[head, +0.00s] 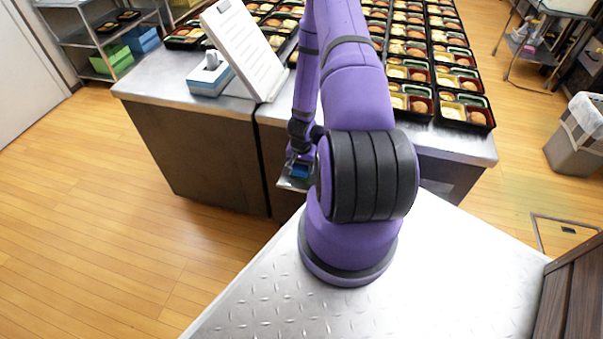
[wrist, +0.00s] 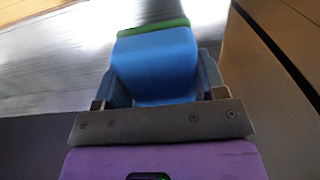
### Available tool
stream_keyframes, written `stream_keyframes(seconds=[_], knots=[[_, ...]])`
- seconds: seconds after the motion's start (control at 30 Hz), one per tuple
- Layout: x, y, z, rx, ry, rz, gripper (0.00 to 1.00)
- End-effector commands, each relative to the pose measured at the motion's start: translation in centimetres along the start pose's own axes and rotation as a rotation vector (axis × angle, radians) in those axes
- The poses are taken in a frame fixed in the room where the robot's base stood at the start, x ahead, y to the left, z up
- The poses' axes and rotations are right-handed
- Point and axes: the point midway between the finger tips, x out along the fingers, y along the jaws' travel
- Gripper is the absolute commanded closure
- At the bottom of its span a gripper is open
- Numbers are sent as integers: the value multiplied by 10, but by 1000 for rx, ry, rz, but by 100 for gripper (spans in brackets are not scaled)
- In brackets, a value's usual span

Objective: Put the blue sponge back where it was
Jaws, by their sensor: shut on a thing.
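The blue sponge (wrist: 155,65) is between the fingers of my gripper (wrist: 160,85) in the wrist view. It has a green layer along its far edge. My gripper is shut on it, with a finger against each side.
Several bento trays (head: 463,112) cover the right and back of the counter. A grey bin (head: 577,135) stands at right. A shelf (head: 105,40) stands at back left. The wooden floor (head: 100,200) at left is clear.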

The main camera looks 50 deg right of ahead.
Motion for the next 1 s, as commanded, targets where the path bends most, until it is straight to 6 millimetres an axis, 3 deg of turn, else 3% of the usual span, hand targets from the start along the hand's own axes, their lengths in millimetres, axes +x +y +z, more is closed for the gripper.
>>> stream_keyframes(seconds=[0.3, 0.7, 0.73, 0.83, 1.0], knots=[[36, 0, 1, 2, -2, 0, 61], [40, 0, 0, 1, 0, 0, 61], [41, 0, 0, 1, 0, 0, 33], [40, 0, 0, 1, 0, 0, 10], [40, 0, 0, 1, 0, 0, 9]])
